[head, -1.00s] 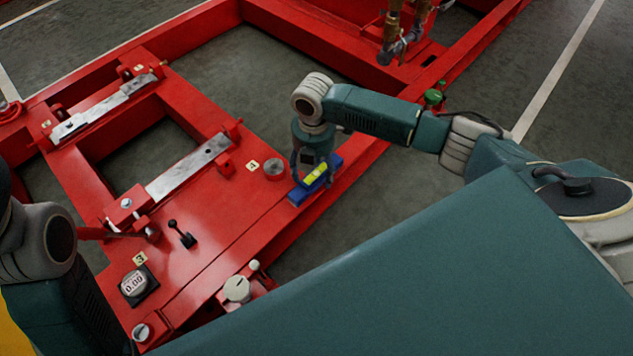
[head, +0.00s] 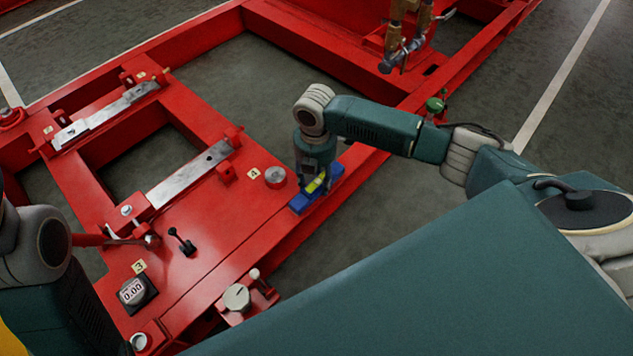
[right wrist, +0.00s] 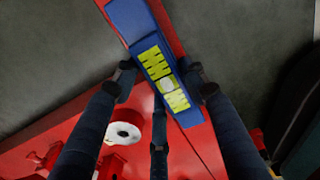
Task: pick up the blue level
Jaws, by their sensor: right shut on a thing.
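The blue level (head: 300,204) with a yellow-green vial window is at the red frame's right beam. My right gripper (head: 316,181) points down over it and is shut on its middle. In the right wrist view the level (right wrist: 133,22) runs from top to lower right, and the fingers of my right gripper (right wrist: 161,82) press its two long sides. I cannot tell whether the level touches the beam. My left arm shows at the left edge; its gripper is out of view.
The red frame (head: 225,260) carries a round metal plug (head: 275,177) beside the level, a black lever (head: 182,241), a gauge reading 0.00 (head: 133,291) and a pale knob (head: 237,297). Two metal bars (head: 188,172) lie to the left. Grey floor is open at right.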

